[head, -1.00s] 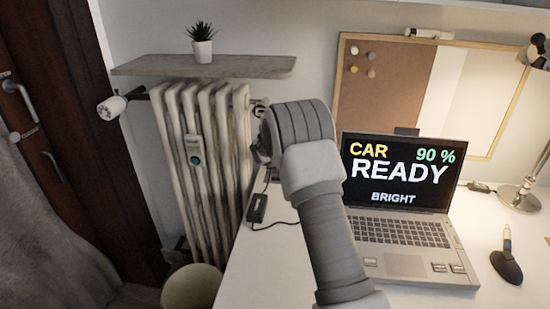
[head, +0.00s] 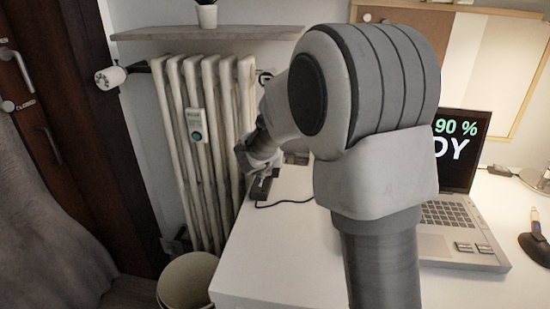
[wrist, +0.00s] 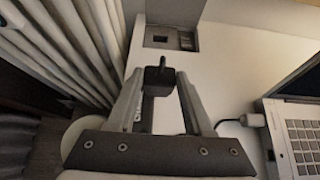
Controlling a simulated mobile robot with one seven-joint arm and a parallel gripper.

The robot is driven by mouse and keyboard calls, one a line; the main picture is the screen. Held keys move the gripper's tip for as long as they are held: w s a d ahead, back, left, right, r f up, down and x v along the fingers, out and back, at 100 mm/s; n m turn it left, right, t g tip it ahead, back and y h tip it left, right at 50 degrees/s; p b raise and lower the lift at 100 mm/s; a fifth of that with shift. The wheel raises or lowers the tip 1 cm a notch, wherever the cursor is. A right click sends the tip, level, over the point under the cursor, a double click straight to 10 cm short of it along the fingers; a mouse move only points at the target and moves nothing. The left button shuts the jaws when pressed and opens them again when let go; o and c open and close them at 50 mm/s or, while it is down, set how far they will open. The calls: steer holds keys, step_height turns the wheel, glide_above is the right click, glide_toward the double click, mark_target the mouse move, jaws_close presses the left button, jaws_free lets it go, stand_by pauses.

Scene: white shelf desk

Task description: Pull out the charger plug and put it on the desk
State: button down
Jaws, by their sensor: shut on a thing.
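My gripper (wrist: 160,78) is shut on the black charger plug (wrist: 158,80), which sits between its fingertips in the wrist view. A prong points up in the picture, toward the grey socket panel (wrist: 150,56), and the plug looks apart from it. In the head view my gripper (head: 260,163) is small and partly hidden by my arm, over the left part of the white desk (head: 275,250).
The laptop (head: 460,245) is to the right. The front left of the desk is clear.

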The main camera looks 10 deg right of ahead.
steer(key=s+a+b, duration=0.1)
steer(key=s+a, duration=0.2)
steer(key=s, duration=0.4)
steer(key=s+a+b, duration=0.1)
steer(key=s+a, duration=0.2)
steer(key=s, duration=0.4)
steer(key=shift+d, duration=0.1)
steer(key=s+d+r+m+g+h+p, duration=0.2)
steer(key=s+d+r+m+h+p, duration=0.15)
steer(key=s+d+r+p, duration=0.5)
steer(key=shift+m, duration=0.45)
steer(key=shift+w+a+f+b, duration=0.7)
steer(key=shift+w+a+f, duration=0.3)
steer(key=shift+a+f, duration=0.8)
steer(key=shift+w+a+f+b, duration=0.7)
steer(key=shift+w+a+f, duration=0.45)
steer(key=shift+f, duration=1)
steer(key=shift+w+a+f+b, duration=0.7)
steer(key=shift+w+a+f, duration=0.2)
steer(key=shift+a+f, duration=0.95)
steer(key=shift+d+f, duration=0.2)
steer(key=shift+f+b, duration=0.15)
steer(key=shift+b, duration=0.15)
steer(key=shift+c, duration=1.5)
jaws_free()
